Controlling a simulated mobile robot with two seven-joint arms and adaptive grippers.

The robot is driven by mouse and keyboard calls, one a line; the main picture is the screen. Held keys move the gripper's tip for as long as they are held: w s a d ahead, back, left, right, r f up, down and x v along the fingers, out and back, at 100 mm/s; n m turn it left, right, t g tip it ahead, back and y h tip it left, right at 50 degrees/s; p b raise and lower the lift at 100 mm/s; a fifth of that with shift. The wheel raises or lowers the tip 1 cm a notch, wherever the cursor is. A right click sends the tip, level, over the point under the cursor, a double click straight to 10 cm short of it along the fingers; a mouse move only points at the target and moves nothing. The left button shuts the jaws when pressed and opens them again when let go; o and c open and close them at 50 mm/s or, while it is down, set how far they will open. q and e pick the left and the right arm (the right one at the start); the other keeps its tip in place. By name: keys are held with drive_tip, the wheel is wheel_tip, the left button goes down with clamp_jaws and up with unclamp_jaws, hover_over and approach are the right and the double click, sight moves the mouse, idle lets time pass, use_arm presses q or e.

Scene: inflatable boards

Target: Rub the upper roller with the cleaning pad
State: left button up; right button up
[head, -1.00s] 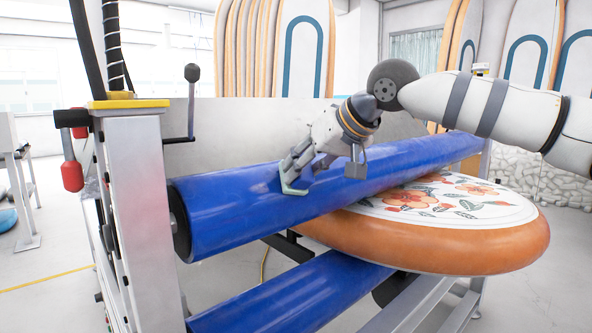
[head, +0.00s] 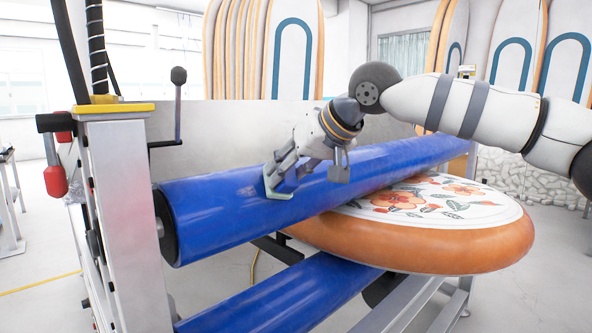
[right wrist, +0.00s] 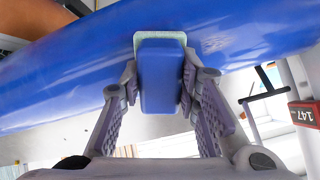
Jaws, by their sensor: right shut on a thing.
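The upper roller (head: 220,208) is a long glossy blue cylinder, slanting up to the right across the head view. It also crosses the top of the right wrist view (right wrist: 70,75). My right gripper (head: 280,178) is at the roller's near face, left of its middle. In the right wrist view its two fingers (right wrist: 160,85) are shut on the cleaning pad (right wrist: 161,78), a blue block with a pale green layer at its far end. That pale layer appears to be against the roller; exact contact is hard to tell. My left gripper is not in view.
An orange-rimmed round board (head: 430,240) with a floral top lies between the upper roller and the lower blue roller (head: 285,295). A metal post (head: 125,215) with a yellow cap and a crank handle (head: 178,105) stand at the left. Tall boards (head: 260,50) stand behind.

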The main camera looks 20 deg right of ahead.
drive_tip(key=shift+s+a+f, duration=0.1)
drive_tip(key=shift+s+a, duration=0.4)
drive_tip(key=shift+a, duration=0.95)
drive_tip(key=shift+s+a+r, duration=0.1)
drive_tip(key=shift+s+a, duration=0.35)
drive_tip(key=shift+a, duration=0.95)
drive_tip(key=shift+s+a+f, duration=0.1)
drive_tip(key=shift+s+a, duration=0.4)
drive_tip(key=shift+a, duration=0.95)
drive_tip(key=v, duration=0.6)
drive_tip(key=shift+v, duration=1.6)
drive_tip(key=shift+w, duration=0.1)
